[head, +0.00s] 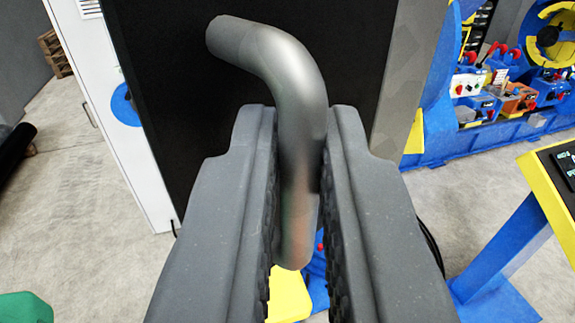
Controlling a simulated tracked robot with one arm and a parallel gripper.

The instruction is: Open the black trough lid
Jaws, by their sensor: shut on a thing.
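The black trough lid (160,75) fills the upper middle of the head view as a flat dark panel. A bent grey metal handle (285,65) stands out in front of it and curves down between my fingers. My gripper (298,130) is shut on the lower, straight part of the handle, with one dark finger on each side. The handle's lower end shows below, between the finger pads. The fingers hide the lower part of the lid.
A white cabinet (108,110) stands just left of the lid. A blue and yellow machine (490,105) with red levers is at the right. A yellow-edged console (545,185) on a blue post is nearer at right. Concrete floor (75,180) is open at left.

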